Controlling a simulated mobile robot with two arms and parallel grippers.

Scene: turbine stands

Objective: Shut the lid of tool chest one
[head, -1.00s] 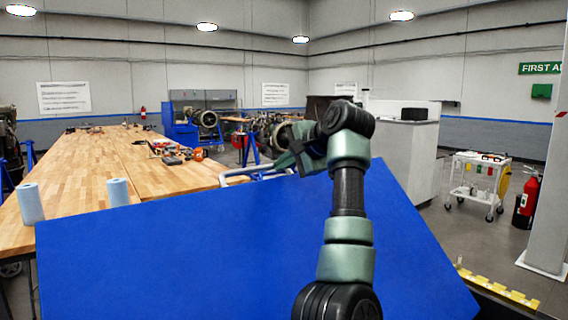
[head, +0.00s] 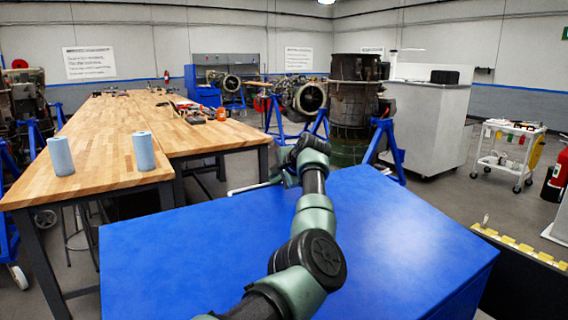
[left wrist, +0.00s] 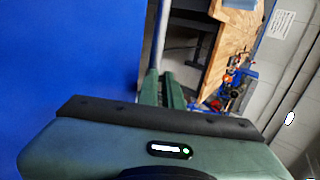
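The blue lid of tool chest one (head: 230,245) fills the lower middle of the head view as a broad, nearly level panel. It also fills the left of the left wrist view (left wrist: 70,60). A grey bar handle (head: 250,187) runs along its far edge, and shows in the left wrist view (left wrist: 162,40). My left gripper (head: 284,178) reaches over the lid to that edge. In the left wrist view its green fingers (left wrist: 162,88) are close together at the bar and appear shut on it. The chest's inside is hidden. My right gripper is not in view.
A long wooden workbench (head: 110,125) with two blue paper rolls stands to the left. Blue stands with engine parts (head: 300,98) are beyond the lid. A white cart (head: 507,150) and a dark yellow-edged box (head: 520,265) are at the right. Floor between them is open.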

